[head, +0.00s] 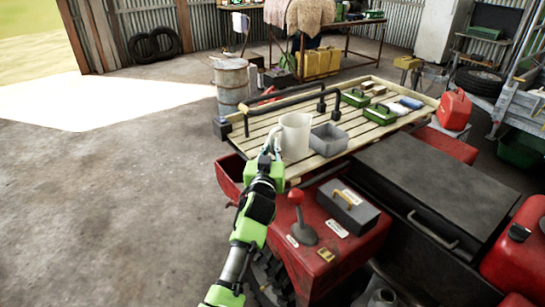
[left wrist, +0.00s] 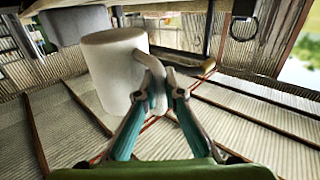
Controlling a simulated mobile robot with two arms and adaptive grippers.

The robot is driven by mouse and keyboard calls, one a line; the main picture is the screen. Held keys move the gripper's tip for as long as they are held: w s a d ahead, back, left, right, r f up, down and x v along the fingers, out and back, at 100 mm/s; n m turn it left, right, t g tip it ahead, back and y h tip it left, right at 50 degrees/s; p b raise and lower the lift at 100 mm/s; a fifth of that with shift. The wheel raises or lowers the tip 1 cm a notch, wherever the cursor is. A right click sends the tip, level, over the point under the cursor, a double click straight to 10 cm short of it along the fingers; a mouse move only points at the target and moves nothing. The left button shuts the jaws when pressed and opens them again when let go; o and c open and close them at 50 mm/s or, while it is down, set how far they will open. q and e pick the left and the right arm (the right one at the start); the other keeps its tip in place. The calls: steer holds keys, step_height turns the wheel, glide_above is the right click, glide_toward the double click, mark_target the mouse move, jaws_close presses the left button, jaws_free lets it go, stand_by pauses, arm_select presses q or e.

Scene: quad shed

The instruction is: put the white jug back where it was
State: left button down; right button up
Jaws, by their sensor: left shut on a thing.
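The white jug (head: 295,136) is upright at the near left part of the slatted wooden rack (head: 262,118). In the left wrist view the jug (left wrist: 116,72) has its handle between my fingers, and its base looks to be on or just above the slats (left wrist: 240,110); I cannot tell which. My left gripper (head: 272,147) is shut on the jug's handle; its fingertips also show in the left wrist view (left wrist: 162,88). My right gripper is not in view.
A grey bin (head: 328,139) stands close to the right of the jug. Green trays (head: 380,114) and small blocks lie farther back on the rack. A black bar (head: 287,105) runs behind the jug. A grey toolbox (head: 347,206) sits in front on the red body.

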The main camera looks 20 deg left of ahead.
arm_select(q)
steer(key=shift+w+f, duration=0.35)
steer(key=shift+f, duration=1.5)
steer(key=shift+f+b, duration=0.2)
steer(key=shift+b, duration=0.15)
steer(key=c, duration=2.2)
jaws_free()
steer(key=shift+o, duration=0.2)
